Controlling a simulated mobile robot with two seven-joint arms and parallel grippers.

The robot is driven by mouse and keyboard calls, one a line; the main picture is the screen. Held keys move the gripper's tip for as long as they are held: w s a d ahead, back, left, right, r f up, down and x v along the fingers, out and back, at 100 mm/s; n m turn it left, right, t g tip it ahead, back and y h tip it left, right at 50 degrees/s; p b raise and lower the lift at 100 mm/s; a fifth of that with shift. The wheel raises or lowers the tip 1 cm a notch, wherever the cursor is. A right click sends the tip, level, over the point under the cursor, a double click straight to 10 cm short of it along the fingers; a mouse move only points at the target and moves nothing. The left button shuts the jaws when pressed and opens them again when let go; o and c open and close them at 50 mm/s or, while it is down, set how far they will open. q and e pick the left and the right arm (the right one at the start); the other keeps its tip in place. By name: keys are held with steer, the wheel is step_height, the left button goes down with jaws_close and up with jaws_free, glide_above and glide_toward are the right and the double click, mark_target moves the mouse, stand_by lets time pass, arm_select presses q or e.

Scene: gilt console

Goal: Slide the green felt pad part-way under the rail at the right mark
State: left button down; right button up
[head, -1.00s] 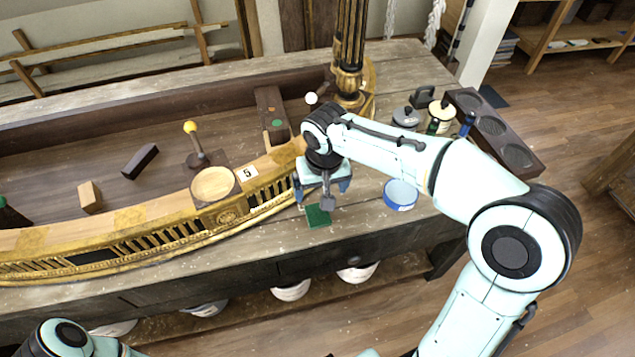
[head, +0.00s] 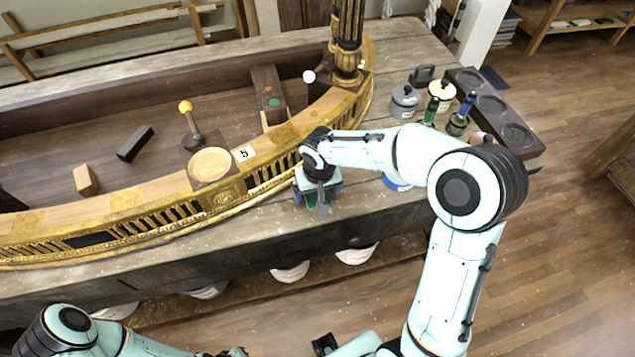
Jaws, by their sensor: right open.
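The green felt pad (head: 311,201) lies on the worn tabletop in front of the curved gilt rail (head: 258,181). Only a small part of it shows beneath my right gripper (head: 318,198), which covers the rest. My right gripper points down, jaws open, close over the pad and just in front of the rail. Whether the fingers touch the pad is hidden. I cannot make out the right mark. My left arm shows at the bottom left, but its gripper cannot be made out.
A blue-rimmed bowl (head: 396,182) is partly hidden behind my right arm. A grey lidded pot (head: 404,101), a cream pot (head: 441,91) and a dark tray with round wells (head: 513,135) stand at the right. The table's front edge is close below the gripper.

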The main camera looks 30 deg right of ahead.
steer(key=shift+f, duration=0.5)
steer(key=c, duration=1.1)
steer(key=shift+w+d+r, duration=0.1)
steer(key=shift+w, duration=0.05)
